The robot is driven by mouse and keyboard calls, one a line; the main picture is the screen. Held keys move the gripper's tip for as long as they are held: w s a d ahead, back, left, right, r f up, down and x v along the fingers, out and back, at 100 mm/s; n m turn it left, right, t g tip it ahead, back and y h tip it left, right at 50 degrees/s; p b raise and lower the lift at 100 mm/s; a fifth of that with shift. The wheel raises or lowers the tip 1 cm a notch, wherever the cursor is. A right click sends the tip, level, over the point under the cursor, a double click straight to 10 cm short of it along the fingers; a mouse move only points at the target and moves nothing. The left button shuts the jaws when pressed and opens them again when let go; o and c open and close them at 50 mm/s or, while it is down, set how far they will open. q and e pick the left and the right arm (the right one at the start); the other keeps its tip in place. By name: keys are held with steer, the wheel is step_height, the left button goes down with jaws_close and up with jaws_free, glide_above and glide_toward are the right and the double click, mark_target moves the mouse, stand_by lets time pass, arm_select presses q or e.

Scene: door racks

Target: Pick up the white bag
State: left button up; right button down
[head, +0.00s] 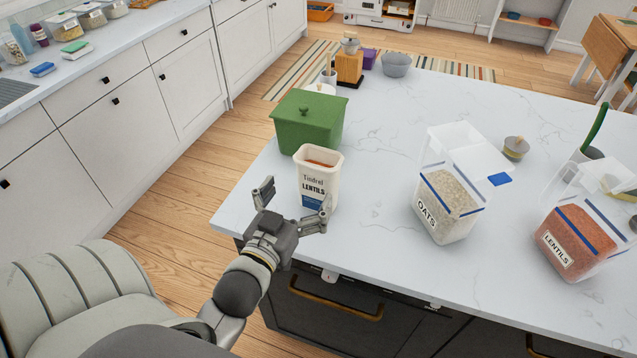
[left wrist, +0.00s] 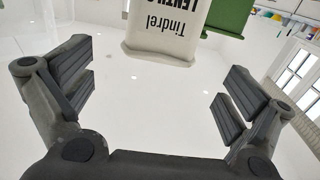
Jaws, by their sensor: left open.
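The white bag (head: 320,178), labelled "Tindrel LENTILS", stands upright on the marble island near its left edge, with an open top showing orange contents. My left gripper (head: 291,207) is open and empty, just in front of the bag, with its fingers spread toward either side of it. In the left wrist view the bag (left wrist: 165,32) appears upside down at the top, beyond and between the open fingers (left wrist: 155,90). I cannot tell from this whether a finger touches it. My right gripper is not in view.
A green lidded box (head: 308,122) stands close behind the bag. A clear oats container (head: 447,203) and a clear lentils container (head: 575,240) stand to the right. A small grey-lidded jar (head: 515,148) is farther back. The countertop between bag and oats is clear.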

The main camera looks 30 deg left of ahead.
mark_target(313, 168)
arm_select(q)
steer(key=w, duration=0.2)
steer(key=w+a+p, duration=0.1)
steer(key=w, duration=0.1)
steer(key=shift+w+r, duration=0.15)
steer(key=shift+w, duration=0.45)
steer(key=w+p, duration=0.2)
steer(key=w, duration=0.1)
steer(key=w+a+r+p, duration=0.1)
steer(key=shift+w, duration=0.25)
steer(key=shift+w+f, duration=0.2)
steer(key=shift+w, duration=0.2)
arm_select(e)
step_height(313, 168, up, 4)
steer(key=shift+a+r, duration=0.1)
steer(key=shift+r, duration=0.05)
arm_select(q)
steer(key=shift+s, duration=0.1)
